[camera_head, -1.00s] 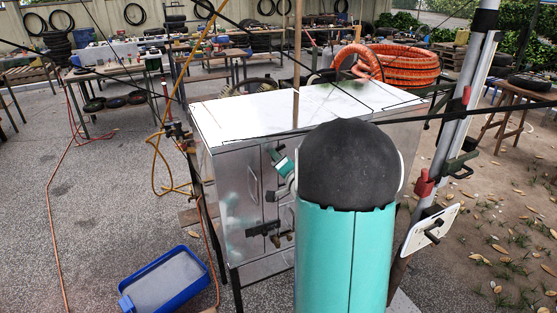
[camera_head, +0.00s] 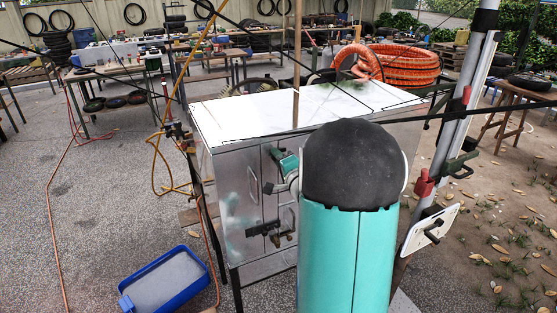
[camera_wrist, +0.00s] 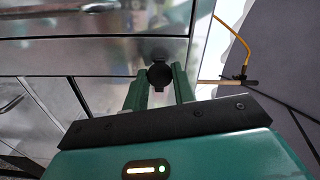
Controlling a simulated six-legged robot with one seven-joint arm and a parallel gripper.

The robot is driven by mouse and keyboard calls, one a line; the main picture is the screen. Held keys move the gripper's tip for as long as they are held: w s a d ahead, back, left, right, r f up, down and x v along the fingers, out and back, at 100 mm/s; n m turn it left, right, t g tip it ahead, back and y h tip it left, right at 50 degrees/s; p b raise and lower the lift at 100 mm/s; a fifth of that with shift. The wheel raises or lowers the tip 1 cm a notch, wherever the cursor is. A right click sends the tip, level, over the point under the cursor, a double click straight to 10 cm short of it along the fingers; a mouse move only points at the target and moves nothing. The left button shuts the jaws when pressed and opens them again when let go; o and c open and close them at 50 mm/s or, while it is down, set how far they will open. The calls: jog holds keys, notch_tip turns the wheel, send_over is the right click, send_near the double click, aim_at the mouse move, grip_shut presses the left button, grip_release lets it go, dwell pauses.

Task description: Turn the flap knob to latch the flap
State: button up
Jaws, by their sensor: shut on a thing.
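The flap knob (camera_wrist: 158,72) is a dark round knob on a shiny metal panel, near the panel's right edge in the wrist view. My gripper (camera_wrist: 158,88) has its two green fingers on either side of the knob and is shut on it. The metal cabinet (camera_head: 228,190) stands in the middle of the head view. My green wrist shows at its front, but my arm hides much of that face and the knob cannot be made out there. Whether the flap is latched cannot be told.
A black latch bar (camera_head: 264,229) sits low on the cabinet front. A blue tub (camera_head: 128,301) lies on the ground at left. An orange hose coil (camera_head: 405,66) rests behind the cabinet. A metal pole (camera_head: 462,120) stands at right. Open gravel lies at left.

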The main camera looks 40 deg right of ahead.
jog(key=o, duration=1)
jog(key=v, duration=1.4)
jog(key=shift+w, duration=0.1)
